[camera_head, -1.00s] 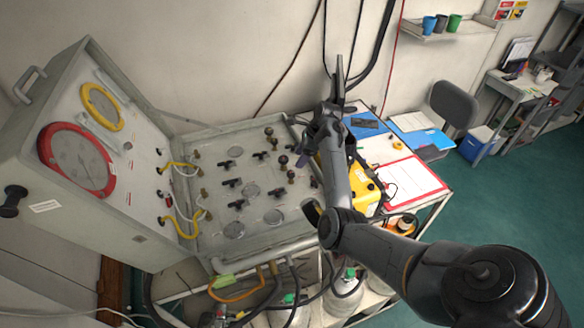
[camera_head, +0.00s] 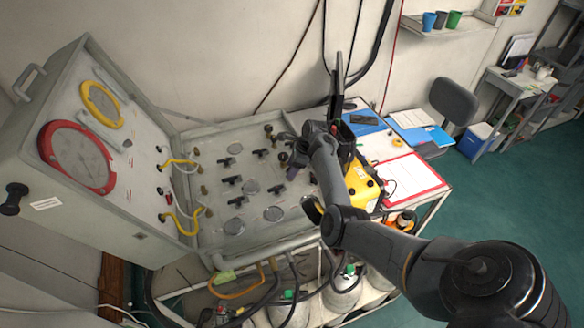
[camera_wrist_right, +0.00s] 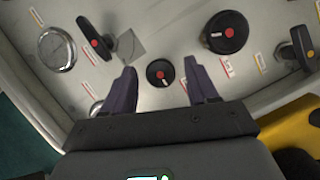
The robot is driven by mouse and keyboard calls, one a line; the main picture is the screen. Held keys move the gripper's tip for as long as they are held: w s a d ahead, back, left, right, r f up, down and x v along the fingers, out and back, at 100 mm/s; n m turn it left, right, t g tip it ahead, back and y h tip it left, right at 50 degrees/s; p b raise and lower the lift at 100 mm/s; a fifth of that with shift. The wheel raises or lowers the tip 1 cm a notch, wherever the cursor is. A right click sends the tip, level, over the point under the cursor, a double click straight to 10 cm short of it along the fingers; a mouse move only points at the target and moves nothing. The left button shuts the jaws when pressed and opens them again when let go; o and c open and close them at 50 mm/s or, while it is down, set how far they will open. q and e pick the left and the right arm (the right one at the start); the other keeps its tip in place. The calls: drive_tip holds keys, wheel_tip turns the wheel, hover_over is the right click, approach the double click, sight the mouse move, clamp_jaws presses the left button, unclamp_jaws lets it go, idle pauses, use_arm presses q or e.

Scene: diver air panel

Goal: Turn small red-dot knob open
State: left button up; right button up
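The small black knob with a red dot (camera_wrist_right: 160,72) shows in the right wrist view, on the pale panel (camera_head: 215,165). In the head view my right gripper covers its place. My right gripper (camera_wrist_right: 160,65) is open, with one dark finger on each side of the knob in the picture and a visible gap on both sides. I cannot tell how far above the knob the fingertips are. In the head view the right gripper (camera_head: 287,157) is over the panel's right side. My left gripper is not in view.
A larger red-dot knob (camera_wrist_right: 226,32) and a black T-handle (camera_wrist_right: 95,40) sit close by. Another handle (camera_wrist_right: 302,45) is at the right. A yellow case (camera_head: 362,186) stands beside the panel. The raised gauge lid (camera_head: 125,160) is at the left.

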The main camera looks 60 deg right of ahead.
drive_tip(key=c, duration=0.9)
drive_tip(key=shift+c, duration=0.2)
